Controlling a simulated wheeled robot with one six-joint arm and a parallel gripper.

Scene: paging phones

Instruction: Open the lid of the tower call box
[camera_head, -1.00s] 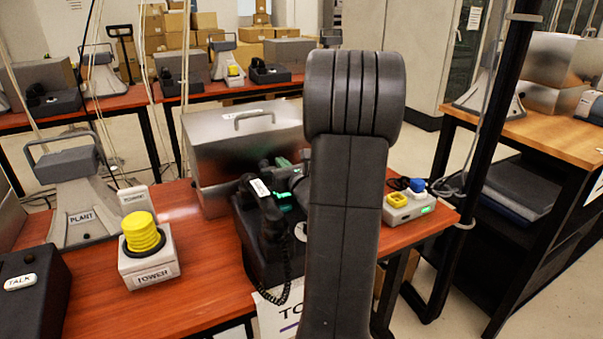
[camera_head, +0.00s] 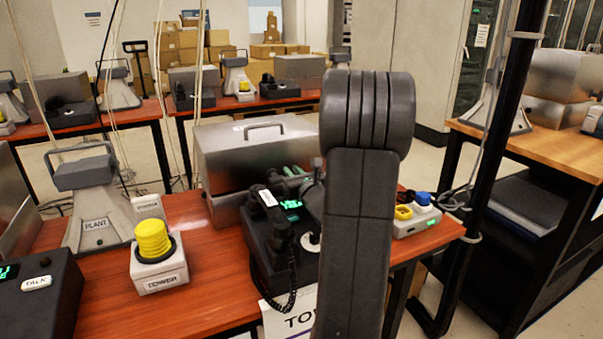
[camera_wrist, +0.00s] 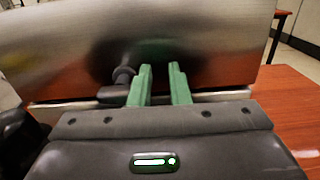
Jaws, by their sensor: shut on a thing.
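The tower call box is a silver metal box whose lid (camera_head: 235,155) carries a wire handle (camera_head: 264,130) on top. It stands on the red table behind a black phone; its lid looks down in the head view. In the wrist view the lid's shiny front (camera_wrist: 70,60) fills the upper part. My gripper, with green fingers (camera_wrist: 160,85), is at the box's front, shut on part of the lid with a small gap between the fingers. A dark knob (camera_wrist: 125,75) stands just left of them. The exact contact is hidden. My arm covers the box's right side in the head view.
The black phone (camera_head: 264,262) with its coiled cord stands close below my gripper. A yellow button on a TOWER base (camera_head: 160,275), a PLANT horn (camera_head: 95,215) and a small button box (camera_head: 418,222) share the red table (camera_head: 205,290). A black post (camera_head: 492,150) rises at right.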

